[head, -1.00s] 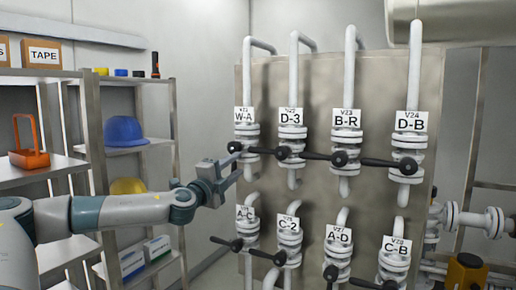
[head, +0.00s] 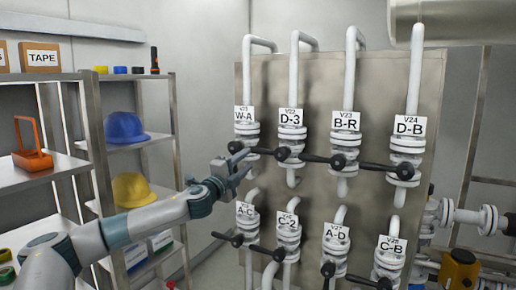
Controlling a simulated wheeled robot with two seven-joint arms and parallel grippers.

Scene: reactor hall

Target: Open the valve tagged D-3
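The valve tagged D-3 (head: 291,139) is in the upper row of the panel, second from the left, on a white vertical pipe. Its black lever (head: 264,152) lies roughly level and runs from the hub to the left, ending close to the W-A valve (head: 245,139). My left gripper (head: 243,170) is below and left of the D-3 valve, just under the W-A valve. My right gripper is out of view.
The B-R (head: 346,142) and D-B (head: 408,147) valves stand to the right in the same row, with similar black levers. A lower row holds A-C, C-2 (head: 287,240), A-D and C-B. A metal shelf (head: 95,160) with helmets stands left.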

